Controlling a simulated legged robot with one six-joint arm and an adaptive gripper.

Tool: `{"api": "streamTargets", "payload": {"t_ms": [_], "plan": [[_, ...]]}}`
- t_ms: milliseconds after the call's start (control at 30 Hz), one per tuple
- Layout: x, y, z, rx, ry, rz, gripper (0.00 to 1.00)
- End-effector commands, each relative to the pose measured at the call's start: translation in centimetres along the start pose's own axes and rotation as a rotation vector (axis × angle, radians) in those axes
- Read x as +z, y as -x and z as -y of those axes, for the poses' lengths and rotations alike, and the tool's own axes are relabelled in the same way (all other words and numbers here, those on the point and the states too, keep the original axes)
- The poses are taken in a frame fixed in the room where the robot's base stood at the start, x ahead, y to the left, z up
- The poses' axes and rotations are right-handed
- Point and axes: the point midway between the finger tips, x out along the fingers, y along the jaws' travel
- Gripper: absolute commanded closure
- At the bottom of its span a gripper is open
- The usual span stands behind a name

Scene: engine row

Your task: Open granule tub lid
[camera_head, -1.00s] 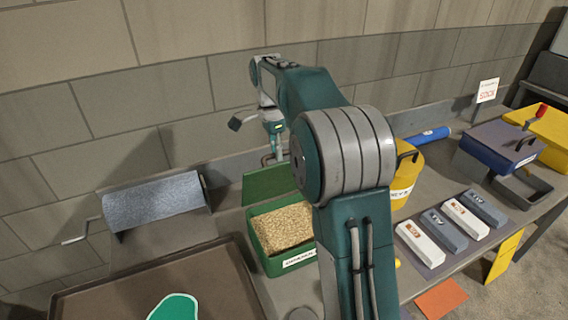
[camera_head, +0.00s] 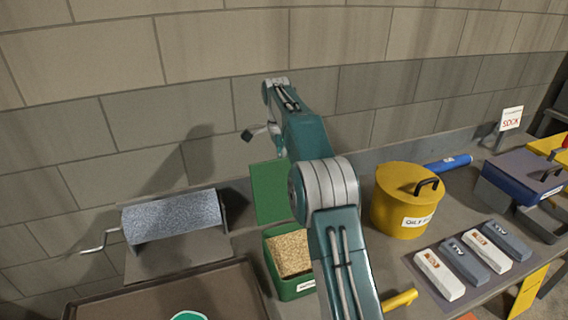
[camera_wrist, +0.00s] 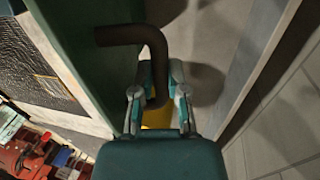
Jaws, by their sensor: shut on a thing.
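The granule tub (camera_head: 289,287) is a green box with tan granules (camera_head: 290,252) showing through its open top. Its green lid (camera_head: 270,193) stands raised at the tub's back edge, by the wall. In the wrist view the green lid (camera_wrist: 93,60) fills the upper left, with a dark bent handle (camera_wrist: 130,36) on it. My gripper (camera_wrist: 160,82) is shut on this handle, which runs down between the fingers. In the head view my arm hides the fingers and the tub's right side.
A grey roller with a crank (camera_head: 172,218) and a brown tray (camera_head: 180,295) stand left. A yellow lidded tub (camera_head: 398,205), a blue cylinder (camera_head: 447,163) and several white and grey blocks (camera_head: 440,275) are right. The wall is close behind the lid.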

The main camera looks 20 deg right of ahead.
Motion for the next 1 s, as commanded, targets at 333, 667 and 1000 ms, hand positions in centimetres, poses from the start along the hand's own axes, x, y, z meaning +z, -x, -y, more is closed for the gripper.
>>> {"api": "streamTargets", "payload": {"t_ms": [333,667,1000], "plan": [[0.14,-0.02,0.65,-0.021,0.003,-0.001,1.0],[0.12,-0.02,0.58,-0.018,0.002,-0.001,0.47],[0.05,0.06,0.4,-0.016,0.001,-0.002,0.47]]}}
